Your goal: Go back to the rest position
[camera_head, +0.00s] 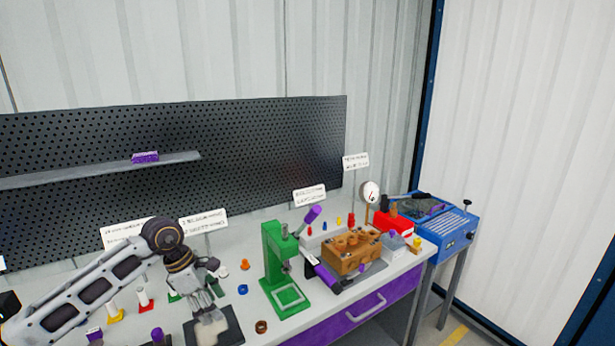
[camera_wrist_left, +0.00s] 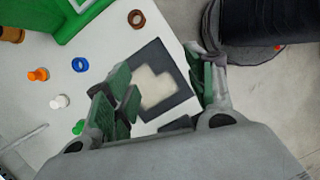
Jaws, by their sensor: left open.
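My left arm reaches in from the lower left of the head view, and its gripper (camera_head: 208,308) hangs over a dark square mat with a pale patch (camera_head: 232,325). In the left wrist view the two green-padded fingers of my left gripper (camera_wrist_left: 160,95) stand wide apart with nothing between them. The dark mat (camera_wrist_left: 182,85) with its pale patch (camera_wrist_left: 156,88) lies below and beyond the fingers. My right gripper shows in neither view.
A green press (camera_head: 284,268) stands to the right of the gripper. A brown pump block (camera_head: 350,252) and a red box (camera_head: 393,227) stand further right. Small rings and posts, such as a blue ring (camera_head: 242,289) and a brown ring (camera_head: 261,327), lie nearby. A perforated panel (camera_head: 250,150) stands behind.

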